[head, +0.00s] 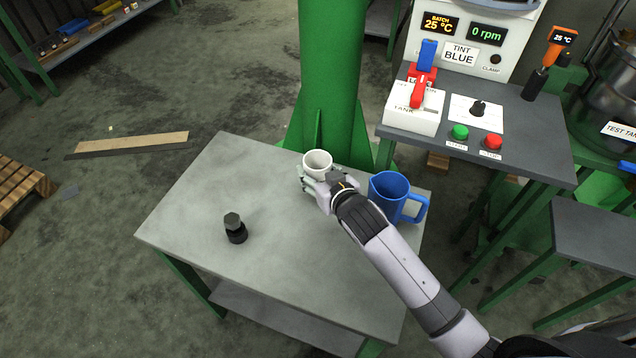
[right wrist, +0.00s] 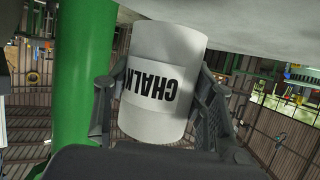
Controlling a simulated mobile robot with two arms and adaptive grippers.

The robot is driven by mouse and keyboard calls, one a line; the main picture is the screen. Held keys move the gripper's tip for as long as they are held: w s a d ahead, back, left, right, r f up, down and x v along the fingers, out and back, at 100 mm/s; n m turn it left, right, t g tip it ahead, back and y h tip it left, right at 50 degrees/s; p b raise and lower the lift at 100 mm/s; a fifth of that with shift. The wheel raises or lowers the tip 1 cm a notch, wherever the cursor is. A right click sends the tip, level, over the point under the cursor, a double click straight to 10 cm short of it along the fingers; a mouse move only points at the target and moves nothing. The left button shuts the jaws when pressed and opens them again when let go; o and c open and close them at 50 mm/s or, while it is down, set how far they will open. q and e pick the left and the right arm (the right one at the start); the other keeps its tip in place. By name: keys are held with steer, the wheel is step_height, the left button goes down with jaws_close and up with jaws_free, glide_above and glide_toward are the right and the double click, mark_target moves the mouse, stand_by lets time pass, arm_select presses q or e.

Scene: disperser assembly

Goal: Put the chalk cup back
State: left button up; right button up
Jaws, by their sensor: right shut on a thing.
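The white chalk cup (head: 318,161) is at the far edge of the grey table (head: 215,185) in the head view, near the green column. My right gripper (head: 318,184) is shut on it. In the right wrist view the chalk cup (right wrist: 162,85), with its CHALK label upside down, sits between the two fingers of my right gripper (right wrist: 160,112). Whether the cup's base touches the table cannot be told. My left gripper is not in view.
A blue jug (head: 388,196) stands right of my right gripper, close to my arm. The control panel bench (head: 520,140) is at the right. The table's middle is clear.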

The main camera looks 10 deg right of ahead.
mark_target(318, 181)
step_height(318, 181, down, 3)
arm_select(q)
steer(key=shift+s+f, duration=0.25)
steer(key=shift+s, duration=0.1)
arm_select(e)
steer(key=shift+f, duration=0.35)
steer(key=shift+f+b, duration=0.2)
steer(key=shift+b, duration=0.1)
steer(key=o, duration=1.2)
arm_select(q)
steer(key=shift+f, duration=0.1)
arm_select(e)
steer(key=shift+o, duration=0.2)
steer(key=shift+r, duration=0.25)
arm_select(q)
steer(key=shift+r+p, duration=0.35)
steer(key=shift+p, duration=0.05)
arm_select(e)
steer(key=v, duration=1.2)
